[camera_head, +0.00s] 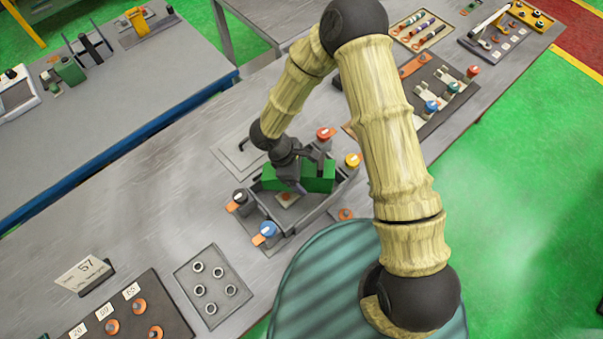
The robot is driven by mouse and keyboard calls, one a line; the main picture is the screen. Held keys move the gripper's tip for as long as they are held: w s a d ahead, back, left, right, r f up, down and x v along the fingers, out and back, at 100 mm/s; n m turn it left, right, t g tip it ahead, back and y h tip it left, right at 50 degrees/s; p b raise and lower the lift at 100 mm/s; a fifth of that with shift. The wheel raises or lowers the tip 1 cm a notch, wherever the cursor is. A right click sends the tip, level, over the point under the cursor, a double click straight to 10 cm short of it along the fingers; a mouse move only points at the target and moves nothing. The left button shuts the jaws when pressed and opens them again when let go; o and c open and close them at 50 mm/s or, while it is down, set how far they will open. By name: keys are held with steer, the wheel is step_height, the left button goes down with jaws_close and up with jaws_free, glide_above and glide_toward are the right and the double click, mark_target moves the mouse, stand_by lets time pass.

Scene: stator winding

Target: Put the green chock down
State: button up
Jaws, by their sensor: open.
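The green chock (319,180) is a long green block. It sits across the far part of a grey fixture (314,214) on the bench, level as far as I can see. My gripper (291,183) is over the middle of the chock, pointing down, with its jaws open. The gripper hides the middle of the chock, so I cannot tell whether the fingers touch it, or whether the chock rests fully on the fixture.
Knobs stand around the fixture: red (325,134), yellow (353,160), black (240,196) and blue (268,230). A grey plate with several rings (213,285) lies front left. Bare bench (150,205) is left of the fixture. My arm covers the right side.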

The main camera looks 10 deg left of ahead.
steer(key=c, duration=1.6)
steer(key=shift+r, duration=0.1)
step_height(320, 180, up, 10)
steer(key=b, duration=0.2)
steer(key=shift+b, duration=0.3)
